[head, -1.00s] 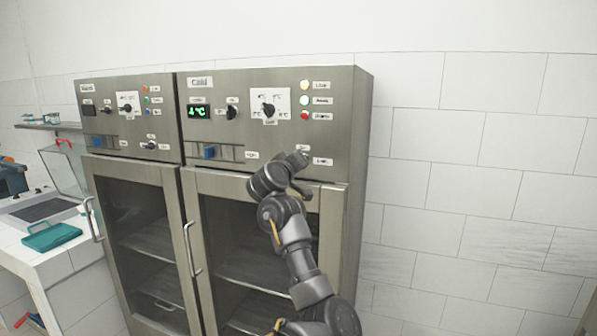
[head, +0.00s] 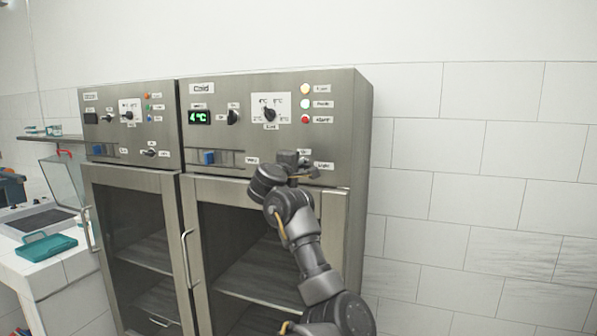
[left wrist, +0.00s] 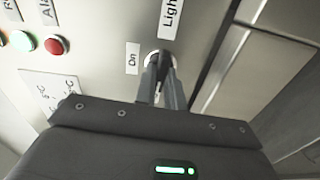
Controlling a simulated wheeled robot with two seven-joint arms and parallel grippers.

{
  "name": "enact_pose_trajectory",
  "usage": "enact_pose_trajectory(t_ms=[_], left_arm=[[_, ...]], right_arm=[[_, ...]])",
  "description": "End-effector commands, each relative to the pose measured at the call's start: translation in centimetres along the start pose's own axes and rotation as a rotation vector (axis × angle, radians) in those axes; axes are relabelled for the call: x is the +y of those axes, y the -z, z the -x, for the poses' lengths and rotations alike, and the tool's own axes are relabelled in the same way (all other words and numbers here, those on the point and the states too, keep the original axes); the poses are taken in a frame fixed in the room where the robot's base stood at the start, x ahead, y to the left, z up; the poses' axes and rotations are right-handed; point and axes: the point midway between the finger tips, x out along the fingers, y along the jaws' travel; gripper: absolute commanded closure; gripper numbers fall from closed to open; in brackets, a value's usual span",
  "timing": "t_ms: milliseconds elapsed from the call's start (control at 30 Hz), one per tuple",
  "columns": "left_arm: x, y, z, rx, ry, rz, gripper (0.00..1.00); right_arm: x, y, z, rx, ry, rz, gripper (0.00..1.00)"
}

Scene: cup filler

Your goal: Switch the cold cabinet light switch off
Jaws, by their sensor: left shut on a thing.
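The cold cabinet (head: 345,110) is the right one of two steel cabinets, with a "Cold" label and a green 4 °C display on its panel. Its light switch (left wrist: 155,57) is a small dark lever on a round base, beside the "On" and "Light" labels in the left wrist view. My left gripper (left wrist: 163,82) is shut on the lever, with its fingers covering part of it. In the head view the left gripper (head: 304,169) is at the panel's lower right, and the switch is mostly hidden behind it. My right gripper is not in view.
Red, green and amber lamps (head: 305,104), a dial (head: 269,114) and a black knob (head: 232,117) sit on the same panel. The cold cabinet's door handle (head: 190,254) sticks out below. A worktop with a teal tray (head: 46,247) stands at the left.

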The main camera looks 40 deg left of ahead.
Motion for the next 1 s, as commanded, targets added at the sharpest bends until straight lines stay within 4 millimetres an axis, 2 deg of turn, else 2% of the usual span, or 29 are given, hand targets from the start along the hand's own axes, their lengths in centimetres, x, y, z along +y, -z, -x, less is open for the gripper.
enact_pose_trajectory(t_ms=[267,700,733,867,1000], left_arm=[[-0.17,-0.02,-0.03,0.0,0.002,0.065,1.0],[-0.16,-0.01,-0.02,0.0,0.002,0.074,1.0],[-0.15,-0.01,-0.02,0.0,0.002,0.074,0.86],[-0.13,-0.01,-0.02,0.0,0.002,0.073,0.69],[-0.09,-0.01,-0.01,0.0,0.001,0.072,0.67]], right_arm=[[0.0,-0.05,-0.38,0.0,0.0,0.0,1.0],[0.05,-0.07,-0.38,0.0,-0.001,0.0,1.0],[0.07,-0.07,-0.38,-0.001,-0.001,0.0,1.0],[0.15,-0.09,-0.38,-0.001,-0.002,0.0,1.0],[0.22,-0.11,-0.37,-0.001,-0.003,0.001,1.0]])
